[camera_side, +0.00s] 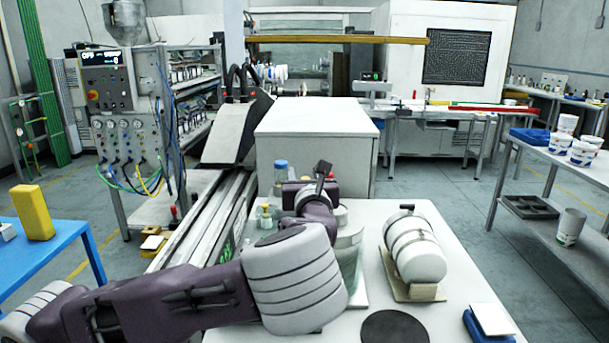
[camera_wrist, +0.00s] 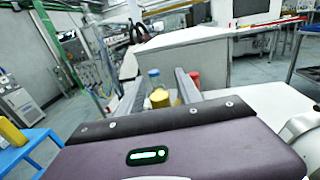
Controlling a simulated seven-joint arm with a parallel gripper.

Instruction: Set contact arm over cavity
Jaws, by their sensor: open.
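My gripper (camera_wrist: 160,74) shows in the wrist view with its two grey fingers apart and nothing held between them. Beyond the fingers stand a blue-capped bottle (camera_wrist: 154,76) and a yellow item (camera_wrist: 160,98). In the side view my purple and white arm reaches over the white table, and its wrist hides part of the middle. I cannot make out a contact arm or a cavity in either view.
A white banded cylinder (camera_side: 414,247) rests on a tan base to the right of my arm. A black disc (camera_side: 395,328) and a blue tray (camera_side: 488,325) lie near the front. A large white box (camera_side: 315,150) stands behind. A metal rail (camera_side: 205,215) runs along the left.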

